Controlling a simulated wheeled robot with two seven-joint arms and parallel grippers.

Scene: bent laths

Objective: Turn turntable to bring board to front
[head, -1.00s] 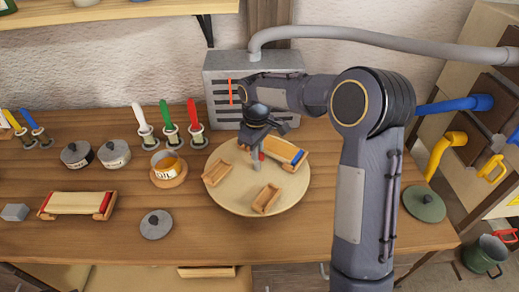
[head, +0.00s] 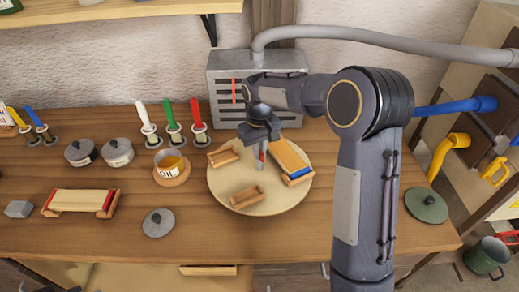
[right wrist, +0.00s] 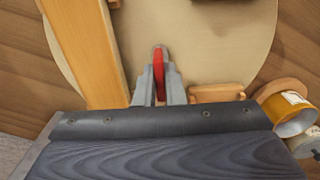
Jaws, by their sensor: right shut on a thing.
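The round pale turntable (head: 275,205) sits on the workbench. On its right side lies a wooden board with a blue strip (head: 292,160), its blue end toward the front right. Two small wooden holders, one at the back left (head: 223,157) and one at the front (head: 246,196), also stand on it. My right gripper (head: 261,148) is over the turntable, shut on a red upright peg (right wrist: 158,75), seen between its fingers in the right wrist view. The board (right wrist: 88,50) shows at the left there. My left gripper is not in view.
A tin (head: 171,165) on a wooden coaster stands just left of the turntable. Lidded pots (head: 118,152), a loose lid (head: 158,223) and a red-ended form (head: 80,202) lie further left. A grey vented box (head: 225,98) stands behind, and a green lid (head: 426,205) lies right.

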